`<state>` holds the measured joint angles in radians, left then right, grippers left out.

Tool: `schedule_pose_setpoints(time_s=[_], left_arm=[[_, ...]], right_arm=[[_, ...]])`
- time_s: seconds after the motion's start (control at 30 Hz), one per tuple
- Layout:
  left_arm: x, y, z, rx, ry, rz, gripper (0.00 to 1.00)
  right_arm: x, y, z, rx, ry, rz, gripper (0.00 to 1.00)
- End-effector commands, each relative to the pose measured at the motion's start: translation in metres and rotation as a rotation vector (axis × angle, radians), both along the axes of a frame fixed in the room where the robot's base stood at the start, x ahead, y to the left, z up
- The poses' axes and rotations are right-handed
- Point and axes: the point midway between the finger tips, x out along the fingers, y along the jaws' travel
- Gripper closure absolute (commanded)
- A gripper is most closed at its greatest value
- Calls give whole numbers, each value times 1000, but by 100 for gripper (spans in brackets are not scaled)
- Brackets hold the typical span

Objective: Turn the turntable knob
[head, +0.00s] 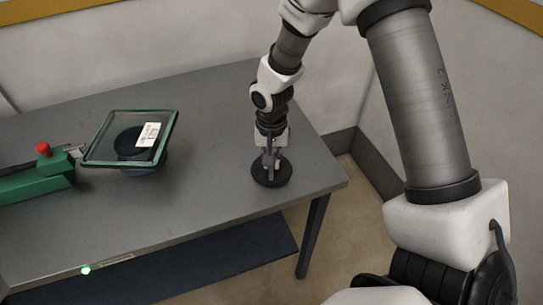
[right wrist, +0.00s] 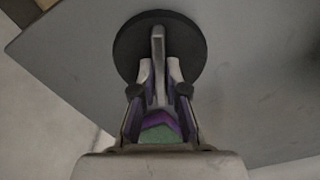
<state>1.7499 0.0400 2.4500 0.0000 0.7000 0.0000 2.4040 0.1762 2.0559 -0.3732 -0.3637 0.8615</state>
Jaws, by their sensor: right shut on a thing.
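The turntable knob (head: 272,173) is a round black disc with a grey upright bar handle, on the table near its right end. It also shows from above in the right wrist view (right wrist: 190,48), where the bar handle (right wrist: 158,50) runs up the middle of the disc. My right gripper (head: 270,160) points down over the knob. In the right wrist view its two fingertips (right wrist: 160,72) are shut on the bar handle, one on each side. The lower part of the disc is partly hidden by the fingers there. My left gripper is not in view.
A green-framed square glass plate (head: 112,152) with a white label sits on a dark round base on the grey table (head: 215,130). A green device with a red button (head: 43,149) is at the left. A wall stands behind; the table's right edge is close to the knob.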

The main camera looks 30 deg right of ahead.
Motion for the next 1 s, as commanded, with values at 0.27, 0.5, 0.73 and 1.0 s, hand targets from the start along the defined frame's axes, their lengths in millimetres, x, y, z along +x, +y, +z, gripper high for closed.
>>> schedule_pose_setpoints(time_s=[0.27,0.5,0.73,1.0], left_arm=[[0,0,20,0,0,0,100],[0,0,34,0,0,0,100],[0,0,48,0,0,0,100],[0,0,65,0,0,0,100]], right_arm=[[0,0,3,0,0,247,100],[0,0,3,0,0,476,100],[0,0,3,0,0,695,100],[0,0,3,0,0,950,100]])
